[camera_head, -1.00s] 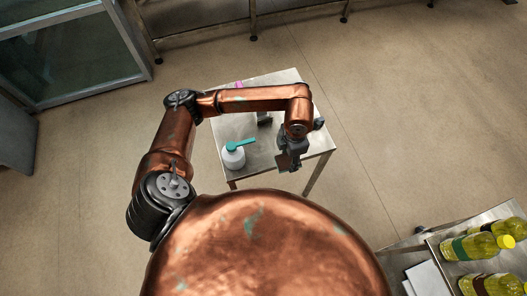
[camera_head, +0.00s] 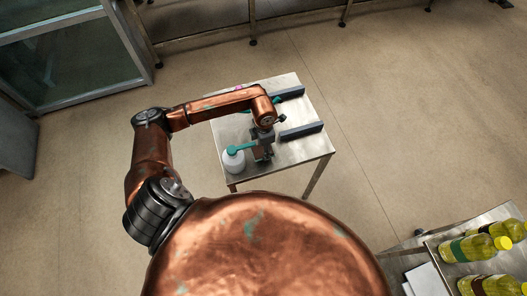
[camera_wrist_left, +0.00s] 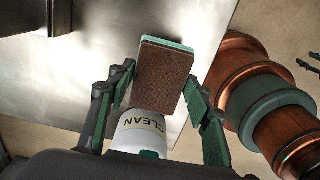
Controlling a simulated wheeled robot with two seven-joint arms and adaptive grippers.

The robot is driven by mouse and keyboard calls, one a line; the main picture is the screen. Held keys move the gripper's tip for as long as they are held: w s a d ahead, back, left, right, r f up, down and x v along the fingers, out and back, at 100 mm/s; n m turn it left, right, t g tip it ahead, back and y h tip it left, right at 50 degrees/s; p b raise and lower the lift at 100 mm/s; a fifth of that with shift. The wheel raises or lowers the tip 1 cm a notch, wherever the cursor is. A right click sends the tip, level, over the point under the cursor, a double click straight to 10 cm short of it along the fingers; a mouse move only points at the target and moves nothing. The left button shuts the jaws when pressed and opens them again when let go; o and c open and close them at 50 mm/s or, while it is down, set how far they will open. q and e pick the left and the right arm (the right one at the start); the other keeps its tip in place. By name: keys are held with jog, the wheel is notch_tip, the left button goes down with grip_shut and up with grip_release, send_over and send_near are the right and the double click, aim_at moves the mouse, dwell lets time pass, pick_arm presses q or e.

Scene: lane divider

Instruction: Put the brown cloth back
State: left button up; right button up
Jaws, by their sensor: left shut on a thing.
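The brown cloth (camera_wrist_left: 163,78) is a flat rectangular block with a teal layer along its far edge in the left wrist view. My left gripper (camera_head: 262,150) is shut on it, with a finger at either side. In the head view the brown cloth (camera_head: 266,152) shows only in part, at the near side of the metal table, right of a white bottle. I cannot tell whether it touches the tabletop. My right gripper is not in view.
The white bottle (camera_head: 233,160) with a teal top is close beside my left gripper; its CLEAN label shows in the left wrist view (camera_wrist_left: 142,124). Two dark divider bars (camera_head: 302,131) (camera_head: 289,93) lie on the small metal table (camera_head: 314,150).

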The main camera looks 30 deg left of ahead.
pick_arm(q)
jog(key=shift+f, duration=1.55)
jog(key=shift+f, duration=0.1)
jog(key=shift+f, duration=0.15)
jog(key=o, duration=1.1)
jog(key=shift+r, duration=0.25)
notch_tip(320, 180, up, 12)
